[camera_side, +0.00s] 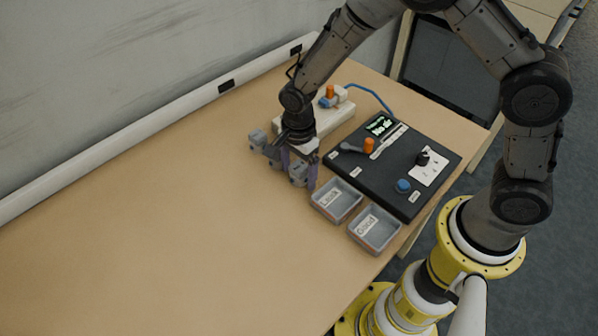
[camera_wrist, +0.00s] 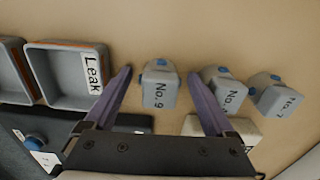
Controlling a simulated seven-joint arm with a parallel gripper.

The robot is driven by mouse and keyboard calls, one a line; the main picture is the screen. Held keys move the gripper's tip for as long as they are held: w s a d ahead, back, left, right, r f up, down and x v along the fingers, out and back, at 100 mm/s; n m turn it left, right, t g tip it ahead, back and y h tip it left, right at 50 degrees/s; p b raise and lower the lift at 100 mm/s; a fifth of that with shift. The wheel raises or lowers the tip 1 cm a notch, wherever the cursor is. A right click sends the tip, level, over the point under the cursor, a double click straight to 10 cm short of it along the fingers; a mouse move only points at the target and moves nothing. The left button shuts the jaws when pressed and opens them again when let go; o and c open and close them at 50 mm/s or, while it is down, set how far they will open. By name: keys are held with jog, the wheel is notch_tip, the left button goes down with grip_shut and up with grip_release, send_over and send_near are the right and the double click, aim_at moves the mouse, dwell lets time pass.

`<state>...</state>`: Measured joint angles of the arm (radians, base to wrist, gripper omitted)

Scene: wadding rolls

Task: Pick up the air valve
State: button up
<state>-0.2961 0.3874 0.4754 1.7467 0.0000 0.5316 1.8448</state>
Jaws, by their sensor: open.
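Several grey block-shaped valves with blue ends stand in a row on the table. The one labelled No. 9 (camera_wrist: 160,92) is between my gripper's (camera_wrist: 160,76) two purple fingers in the wrist view, with a gap on both sides. Its neighbour (camera_wrist: 222,90) is just right of the right finger, which partly covers its label. A third valve (camera_wrist: 276,97) lies further right, turned at an angle. In the side view my gripper (camera_side: 299,172) points down, open, around a grey valve (camera_side: 298,176); the arm hides part of the row.
A grey tray marked Leak (camera_wrist: 66,46) is left of the gripper; it and the Good tray (camera_side: 375,247) sit at the table's front edge. A black test panel (camera_side: 400,195) with knobs and a white block with an orange part (camera_side: 330,91) and blue hose stand behind. The table's left is clear.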

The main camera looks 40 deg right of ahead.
jog(key=shift+c, duration=0.3)
grip_shut()
jog(key=shift+r, duration=0.15)
